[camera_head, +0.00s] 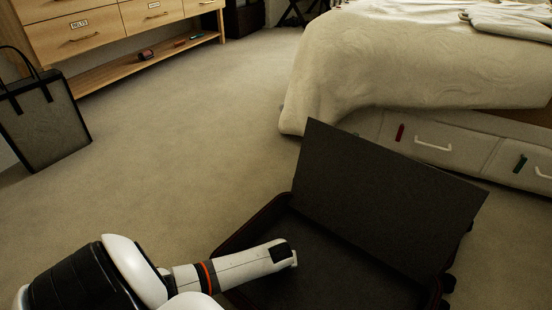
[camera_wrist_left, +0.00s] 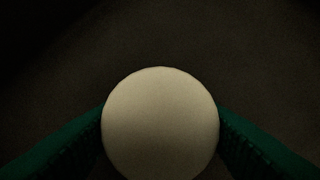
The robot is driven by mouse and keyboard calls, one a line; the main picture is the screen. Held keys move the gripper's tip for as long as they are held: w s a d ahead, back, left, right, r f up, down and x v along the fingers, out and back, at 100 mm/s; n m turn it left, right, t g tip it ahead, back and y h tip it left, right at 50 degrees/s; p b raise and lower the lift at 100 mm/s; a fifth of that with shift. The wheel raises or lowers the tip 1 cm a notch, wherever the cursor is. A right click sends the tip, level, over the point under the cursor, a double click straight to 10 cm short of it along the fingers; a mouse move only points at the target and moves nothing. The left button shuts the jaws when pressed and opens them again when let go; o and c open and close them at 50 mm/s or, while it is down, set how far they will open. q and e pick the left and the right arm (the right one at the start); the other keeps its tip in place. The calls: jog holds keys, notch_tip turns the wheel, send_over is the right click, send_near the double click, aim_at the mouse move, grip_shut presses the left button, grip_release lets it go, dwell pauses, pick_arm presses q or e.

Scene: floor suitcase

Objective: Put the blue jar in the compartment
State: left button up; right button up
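An open dark suitcase (camera_head: 385,195) lies on the carpet with its lid raised toward the bed. Its base compartment shows dark and partly hidden by my left arm. My left arm comes in from the lower left, and its wrist end is over the compartment; the fingers do not show in the head view. In the left wrist view, the green fingers of my left gripper (camera_wrist_left: 160,140) press on both sides of a round, pale-topped thing (camera_wrist_left: 160,120). No blue shows on it, so I cannot tell for sure that it is the blue jar. My right gripper is out of view.
A bed (camera_head: 400,65) with drawers (camera_head: 435,140) below stands behind the suitcase. A wooden dresser (camera_head: 90,40) with a low shelf is at the back left, and a grey bag (camera_head: 42,122) stands at the left. The carpet between is clear.

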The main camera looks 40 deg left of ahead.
pick_arm(q)
jog(key=o, duration=0.3)
jog(key=shift+r, duration=0.1)
